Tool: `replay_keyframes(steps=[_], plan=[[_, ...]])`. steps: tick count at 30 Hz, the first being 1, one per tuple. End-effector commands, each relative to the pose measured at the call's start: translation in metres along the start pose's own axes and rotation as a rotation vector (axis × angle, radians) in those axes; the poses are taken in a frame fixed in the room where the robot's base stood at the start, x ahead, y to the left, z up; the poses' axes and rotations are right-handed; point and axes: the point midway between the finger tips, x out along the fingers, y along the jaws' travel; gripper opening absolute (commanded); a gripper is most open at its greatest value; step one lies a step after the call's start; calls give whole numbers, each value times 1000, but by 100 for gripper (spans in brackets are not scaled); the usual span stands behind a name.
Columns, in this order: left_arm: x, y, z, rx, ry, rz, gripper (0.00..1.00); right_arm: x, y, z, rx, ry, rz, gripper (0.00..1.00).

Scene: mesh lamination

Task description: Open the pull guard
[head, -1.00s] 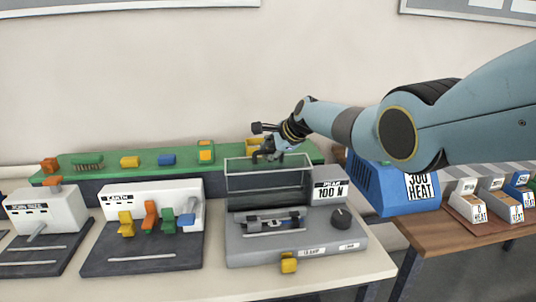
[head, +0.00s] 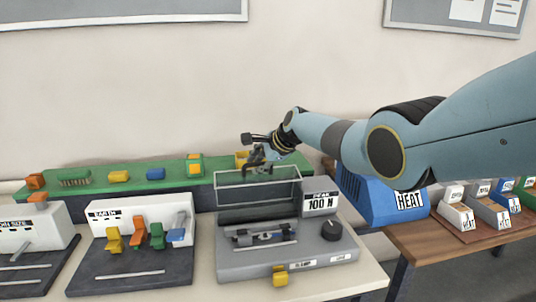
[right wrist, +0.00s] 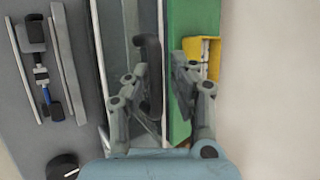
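The pull guard is a clear, thin-framed box (head: 258,184) standing raised at the back of the grey tester (head: 300,262) marked PEAK 100 N. My right gripper (head: 257,166) is at the guard's rear upper edge, pointing down. In the right wrist view, the gripper's two dark fingers (right wrist: 167,78) are apart, with a pale thin rail of the frame (right wrist: 160,45) running between them. I cannot tell whether either finger touches it. A small clamped specimen (right wrist: 43,80) lies on the tester's bed, in front of the guard. My left gripper is out of view.
A green board (head: 120,180) with coloured blocks runs behind the tester; a yellow bracket (right wrist: 212,50) sits close to my right finger. A peel-tab unit (head: 130,250) stands left. A blue HEAT box (head: 365,200) and sample blocks (head: 457,215) are right.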

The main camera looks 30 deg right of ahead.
Motion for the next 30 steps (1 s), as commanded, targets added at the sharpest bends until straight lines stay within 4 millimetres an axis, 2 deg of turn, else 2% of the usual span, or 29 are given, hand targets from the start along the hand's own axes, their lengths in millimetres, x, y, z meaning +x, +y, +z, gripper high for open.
replay_keyframes(steps=[7,22,30], plan=[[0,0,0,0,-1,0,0,-21,2,-1,-3,3,0,23],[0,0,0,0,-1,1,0,-102,0,-1,-2,4,-2,23],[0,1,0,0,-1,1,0,-117,0,0,-1,1,-1,23]])
